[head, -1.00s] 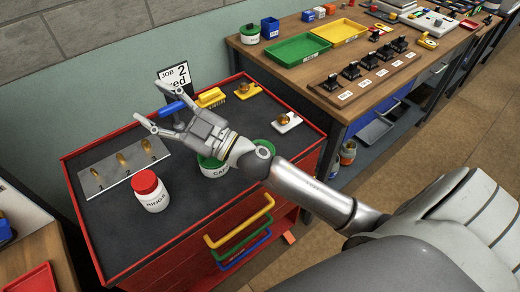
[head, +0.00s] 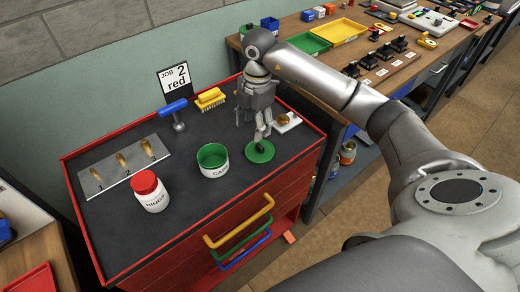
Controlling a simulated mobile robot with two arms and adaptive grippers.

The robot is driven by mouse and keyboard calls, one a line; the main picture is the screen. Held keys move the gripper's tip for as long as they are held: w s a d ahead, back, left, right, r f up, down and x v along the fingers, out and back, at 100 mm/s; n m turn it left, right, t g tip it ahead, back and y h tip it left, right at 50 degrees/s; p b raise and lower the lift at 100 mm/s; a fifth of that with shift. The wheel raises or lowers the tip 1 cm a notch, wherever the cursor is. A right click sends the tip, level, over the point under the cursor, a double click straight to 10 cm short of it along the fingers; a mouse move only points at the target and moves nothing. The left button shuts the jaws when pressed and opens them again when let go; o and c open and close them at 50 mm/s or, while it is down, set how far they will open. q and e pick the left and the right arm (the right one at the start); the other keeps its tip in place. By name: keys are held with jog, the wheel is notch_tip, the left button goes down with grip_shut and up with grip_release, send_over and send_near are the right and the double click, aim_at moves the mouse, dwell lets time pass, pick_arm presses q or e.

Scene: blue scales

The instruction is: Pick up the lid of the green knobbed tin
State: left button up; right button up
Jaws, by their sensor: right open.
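The green lid (head: 260,153) lies flat on the dark top of the red cart, near its right front edge. Its knob is mostly hidden by my fingers. The white tin (head: 214,168) marked "CAPS" stands open just left of the lid, with its green inside showing. My right gripper (head: 262,137) points straight down above the lid, its fingertips at or just over the lid's middle. It is open and I see nothing held in it. I cannot tell if the fingers touch the knob. My left gripper is out of view.
A white bottle with a red cap (head: 150,191) stands left of the tin. A white block (head: 288,122) sits behind the lid. The cart's front middle is clear.

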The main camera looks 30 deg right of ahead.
jog(key=d, duration=0.2)
jog(key=p, duration=0.1)
send_over(260, 146)
jog(key=shift+m+h, duration=0.4)
notch_tip(260, 146, down, 5)
jog(key=shift+s+r, duration=0.15)
jog(key=shift+f+p, duration=0.4)
jog(key=shift+f, duration=0.2)
jog(key=f+p, duration=0.1)
jog(key=f, duration=0.3)
jog(key=shift+w+f, duration=0.15)
jog(key=shift+w, duration=0.05)
jog(key=shift+c, duration=0.5)
jog(key=c, duration=0.9)
